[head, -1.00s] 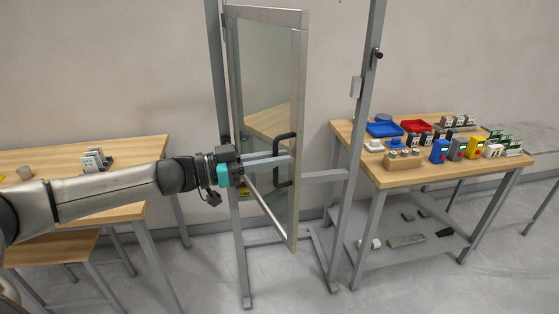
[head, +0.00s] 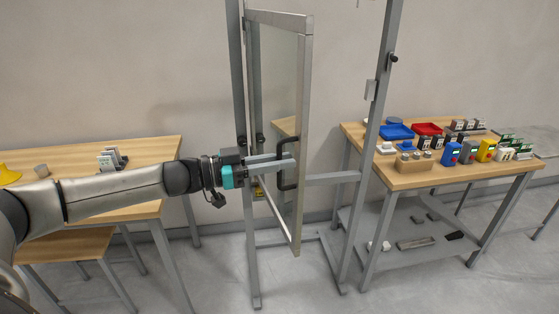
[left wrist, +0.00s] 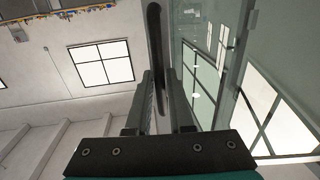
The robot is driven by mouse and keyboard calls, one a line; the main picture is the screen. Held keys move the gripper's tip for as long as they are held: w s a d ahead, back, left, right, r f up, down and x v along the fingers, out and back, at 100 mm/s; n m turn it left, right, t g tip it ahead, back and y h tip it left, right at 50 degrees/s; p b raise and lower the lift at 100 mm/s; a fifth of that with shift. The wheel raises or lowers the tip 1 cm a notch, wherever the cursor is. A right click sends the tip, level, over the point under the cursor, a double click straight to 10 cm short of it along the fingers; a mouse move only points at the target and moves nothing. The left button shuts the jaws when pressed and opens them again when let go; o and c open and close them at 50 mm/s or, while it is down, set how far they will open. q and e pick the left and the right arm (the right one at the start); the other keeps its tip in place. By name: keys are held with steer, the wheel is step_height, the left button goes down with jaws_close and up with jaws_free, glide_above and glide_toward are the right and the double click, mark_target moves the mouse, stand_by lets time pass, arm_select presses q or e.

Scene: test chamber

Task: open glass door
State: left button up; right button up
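The glass door (head: 304,110) has a light metal frame and stands ajar, swung out from its grey post frame (head: 378,115). Its black handle (head: 288,178) is an upright bar on the free-edge side. My left gripper (head: 288,163) reaches in from the left, its fingers level with the handle's upper part. In the left wrist view the dark handle bar (left wrist: 155,45) runs between the two fingers (left wrist: 159,90), which sit close on either side of it. The fingers hide part of the handle. My right gripper is not in view.
A wooden table (head: 400,180) with blue and red trays and several small devices stands on the right. Another wooden table (head: 150,150) stands at the left, below my left arm. A crossbar (head: 333,179) links to the right post. A wall is behind.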

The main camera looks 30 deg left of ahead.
arm_select(q)
steer(key=o, duration=0.3)
steer(key=shift+o, duration=0.2)
steer(key=shift+a, duration=0.1)
steer(key=p+v, duration=0.1)
steer(key=v, duration=1.4)
stand_by(0.4)
